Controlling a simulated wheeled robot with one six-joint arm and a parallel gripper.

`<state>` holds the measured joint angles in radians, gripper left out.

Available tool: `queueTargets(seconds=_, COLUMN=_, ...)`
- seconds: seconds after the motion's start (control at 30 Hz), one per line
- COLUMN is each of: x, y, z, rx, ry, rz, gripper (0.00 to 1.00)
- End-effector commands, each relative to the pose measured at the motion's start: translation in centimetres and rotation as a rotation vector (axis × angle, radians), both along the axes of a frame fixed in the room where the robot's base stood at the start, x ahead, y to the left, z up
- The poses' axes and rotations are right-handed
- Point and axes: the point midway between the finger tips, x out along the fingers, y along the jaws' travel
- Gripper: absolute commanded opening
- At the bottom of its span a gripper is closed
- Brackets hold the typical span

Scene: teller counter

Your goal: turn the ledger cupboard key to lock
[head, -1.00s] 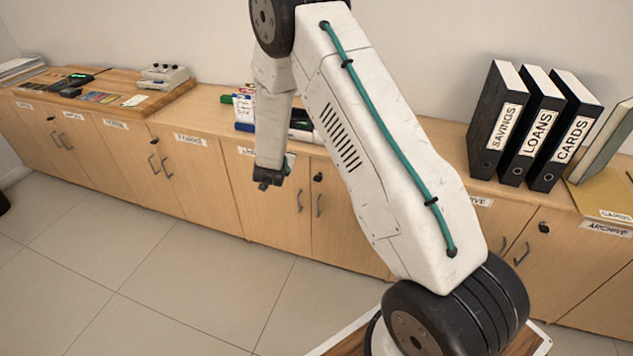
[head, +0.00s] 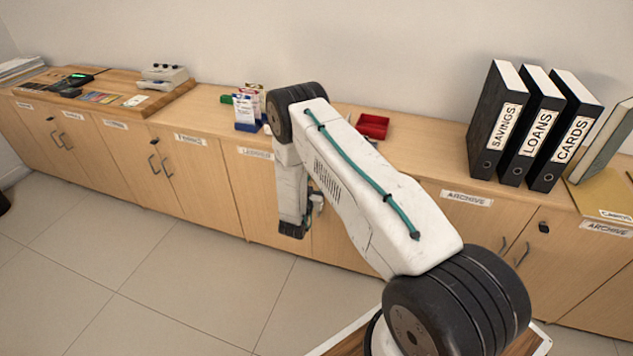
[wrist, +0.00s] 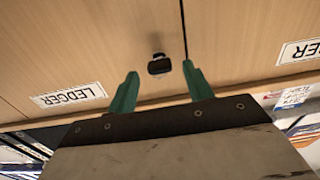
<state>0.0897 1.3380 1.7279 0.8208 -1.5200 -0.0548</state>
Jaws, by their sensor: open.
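The ledger cupboard (head: 241,185) is a light wood pair of doors with a white LEDGER label (head: 256,153), partly behind my arm in the head view. In the wrist view its dark key (wrist: 158,66) sticks out of the wood beside the seam between the doors. My gripper (wrist: 161,80) is open, with a green finger on either side of the key in that picture. I cannot tell whether the fingers reach it. Nothing is held. In the head view my gripper (head: 293,230) hangs low before the cupboard, and my arm hides the key.
On the counter above stand a red tray (head: 372,126), small leaflet boxes (head: 246,112) and black binders (head: 540,128). Archive cupboards are to the right, with another dark key (head: 543,228). The tiled floor (head: 170,275) in front is clear.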

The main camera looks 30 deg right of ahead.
Motion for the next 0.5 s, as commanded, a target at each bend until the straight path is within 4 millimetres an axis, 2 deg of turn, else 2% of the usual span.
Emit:
queueTargets(seconds=0.2, x=1.07, y=-1.39, z=-0.03, rx=0.000, ry=0.001, rz=0.000, gripper=0.51)
queueTargets(seconds=0.47, x=1.16, y=-1.47, z=-0.01, rx=0.000, ry=0.001, rz=0.001, gripper=0.51)
queueTargets(seconds=0.5, x=1.16, y=-1.47, z=-0.01, rx=0.000, ry=0.001, rz=0.001, gripper=0.40)
